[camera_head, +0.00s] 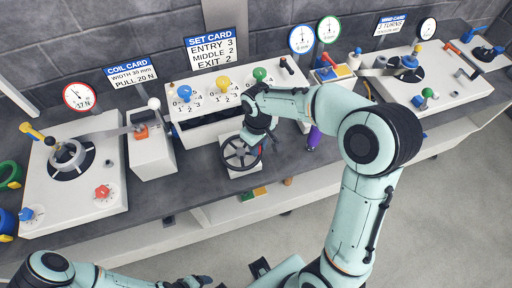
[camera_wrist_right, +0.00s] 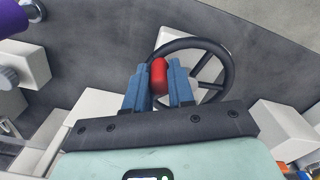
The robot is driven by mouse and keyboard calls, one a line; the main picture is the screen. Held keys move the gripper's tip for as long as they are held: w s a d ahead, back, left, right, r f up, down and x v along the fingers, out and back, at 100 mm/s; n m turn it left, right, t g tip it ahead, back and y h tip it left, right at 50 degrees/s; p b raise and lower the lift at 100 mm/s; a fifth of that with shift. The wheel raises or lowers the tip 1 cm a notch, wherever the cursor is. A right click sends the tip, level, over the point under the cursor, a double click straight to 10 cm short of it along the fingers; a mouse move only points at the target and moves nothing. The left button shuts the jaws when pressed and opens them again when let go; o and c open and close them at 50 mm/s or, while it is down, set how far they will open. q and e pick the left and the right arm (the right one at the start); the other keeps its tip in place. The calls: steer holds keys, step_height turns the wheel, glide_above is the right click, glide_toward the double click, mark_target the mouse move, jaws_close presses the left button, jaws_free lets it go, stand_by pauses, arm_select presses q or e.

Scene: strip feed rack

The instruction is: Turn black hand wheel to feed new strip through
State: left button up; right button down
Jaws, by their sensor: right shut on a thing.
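The black hand wheel (camera_head: 226,146) stands on a white block at the front of the strip machine, near the table's front edge. In the right wrist view the wheel (camera_wrist_right: 229,70) has a thick rim, spokes and a red handle knob (camera_wrist_right: 159,76). My right gripper (camera_wrist_right: 159,86) is shut on the red knob, one blue finger on each side. In the head view my right gripper (camera_head: 262,141) covers the wheel's right side. The grey strip (camera_head: 108,132) runs from the coil on the left towards the middle machine. My left gripper (camera_head: 188,282) is low at the bottom edge, away from the wheel.
The white machine with numbered knobs (camera_head: 203,130) stands behind the wheel, under the set card (camera_head: 211,49). A purple-ended tool (camera_head: 314,137) is right of the wheel. Coloured blocks (camera_head: 260,191) lie below the table's front edge. The floor at right is clear.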

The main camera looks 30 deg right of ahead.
steer(key=w+n, duration=0.1)
steer(key=n, duration=0.1)
steer(key=d+n+p, duration=0.1)
steer(key=shift+w+r+n, duration=0.15)
steer(key=shift+w+n, duration=0.2)
steer(key=shift+n, duration=0.05)
steer(key=n, duration=0.1)
steer(key=w+n+p, duration=0.1)
steer(key=shift+w+d+n, duration=0.1)
steer(key=shift+d+n, duration=0.1)
steer(key=shift+n, duration=0.1)
steer(key=w+n, duration=0.1)
steer(key=n+p, duration=0.1)
steer(key=n, duration=0.1)
steer(key=shift+w, duration=0.35)
arm_select(q)
steer(key=w+r+p, duration=0.1)
steer(key=w+r, duration=0.4)
steer(key=shift+r+t, duration=0.3)
steer(key=shift+r, duration=0.1)
arm_select(e)
steer(key=shift+w+a+n, duration=0.1)
steer(key=shift+w+n, duration=0.2)
steer(key=shift+n, duration=0.5)
steer(key=shift+w+a+n, duration=0.1)
steer(key=shift+w+n, duration=0.2)
steer(key=shift+n, duration=0.5)
steer(key=c, duration=1)
jaws_free()
steer(key=shift+o, duration=0.2)
